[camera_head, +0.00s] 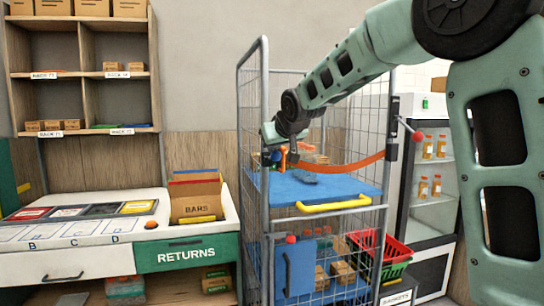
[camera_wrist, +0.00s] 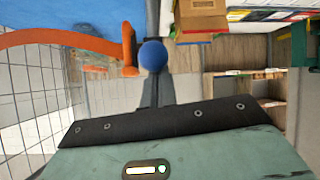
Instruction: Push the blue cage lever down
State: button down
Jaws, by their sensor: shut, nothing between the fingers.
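A round blue knob (camera_wrist: 153,56), apparently the end of the blue cage lever, shows in the wrist view right at the tip of my dark fingers (camera_wrist: 154,92). It covers the fingertips, so I cannot tell whether they touch it. In the head view my gripper (camera_head: 293,158) is at the left side of the wire cage (camera_head: 252,130), above its blue shelf (camera_head: 340,188), with its fingers together. A small bit of blue (camera_head: 276,156) shows just left of the fingers. The lever's arm is hidden.
An orange strap (camera_head: 350,166) crosses the cage opening; its orange end piece (camera_wrist: 129,50) is close beside the knob. A yellow handle (camera_head: 333,204) edges the shelf. Red and green baskets (camera_head: 380,252) stand lower right. The returns counter (camera_head: 187,253) is left.

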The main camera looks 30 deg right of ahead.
aim_at(276, 160)
jog(key=shift+s+a+f+t+h+b, duration=0.15)
jog(key=shift+f+t+b, duration=0.45)
jog(key=shift+b, duration=2.35)
jog(key=shift+s+f+t+h+b, duration=0.1)
jog(key=shift+s+f+t+b, duration=0.3)
jog(key=shift+b, duration=2.55)
jog(key=shift+s+a+f+t+h+b, duration=0.1)
jog(key=shift+f+t+b, duration=0.65)
jog(key=shift+b, duration=2.2)
jog(key=f+t+b, duration=0.1)
jog(key=t+b, duration=0.1)
jog(key=b, duration=0.9)
jog(key=shift+s+f+h, duration=0.1)
jog(key=shift+f+h, duration=0.15)
jog(key=shift+f, duration=0.1)
jog(key=t+b, duration=0.1)
jog(key=b, duration=0.1)
jog(key=shift+f+b, duration=0.2)
jog(key=shift+b, duration=0.2)
jog(key=shift+f+b, duration=0.3)
jog(key=shift+b, duration=0.65)
jog(key=shift+w+d+f+b, duration=0.15)
jog(key=shift+f+b, duration=0.55)
jog(key=shift+b, duration=0.45)
jog(key=shift+w+a+f+b, duration=0.15)
jog(key=shift+f+b, duration=0.5)
jog(key=shift+b, duration=0.5)
